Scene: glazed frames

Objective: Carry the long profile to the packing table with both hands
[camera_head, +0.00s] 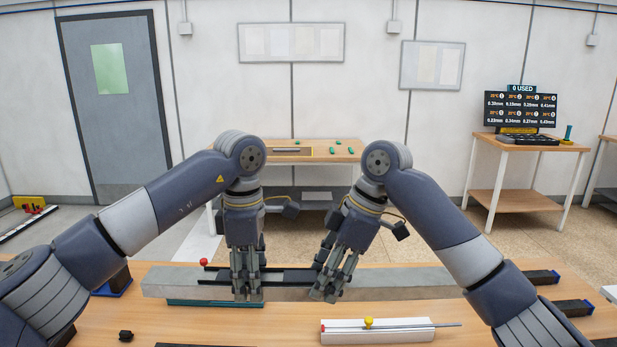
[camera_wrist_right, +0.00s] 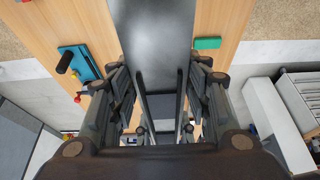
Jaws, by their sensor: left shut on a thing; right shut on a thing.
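The long profile is a grey bar (camera_head: 400,283) lying crosswise over the near wooden bench in the head view; it also runs between the fingers in the right wrist view (camera_wrist_right: 155,35). My left gripper (camera_head: 246,288) points down and is shut on it left of its middle. My right gripper (camera_head: 328,287) is tilted and shut on it close by to the right. The fingers and a dark strip hide part of the bar. I cannot tell whether it is clear of its supports. A wooden table (camera_head: 345,147), likely the packing table, stands against the back wall with small green pieces on top.
On the near bench (camera_head: 190,325) are a teal fixture (camera_head: 215,303) under the bar, a white block with a rod (camera_head: 375,332) in front, and black blocks (camera_head: 573,308) at right. A monitor stand (camera_head: 527,145) is at back right. Floor shows between bench and back table.

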